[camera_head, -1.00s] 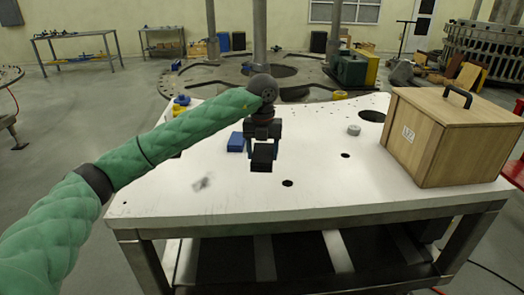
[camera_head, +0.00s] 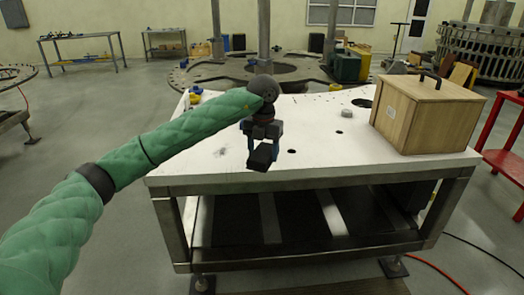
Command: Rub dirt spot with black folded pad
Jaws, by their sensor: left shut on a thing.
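My left gripper (camera_head: 263,143) comes in on the green arm and is shut on the black folded pad (camera_head: 262,157). The pad hangs below the fingers, tilted, over the front part of the white table (camera_head: 330,150). Whether it touches the top cannot be told. The dirt spot (camera_head: 221,152) is a faint grey smudge on the table top, left of the pad and apart from it. My right gripper is not in view.
A wooden box (camera_head: 410,120) with a black handle stands on the table's right. A small grey round piece (camera_head: 346,113) lies left of it. A blue thing shows partly behind my left gripper. The table top between is mostly clear. A red stand (camera_head: 505,155) is at the far right.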

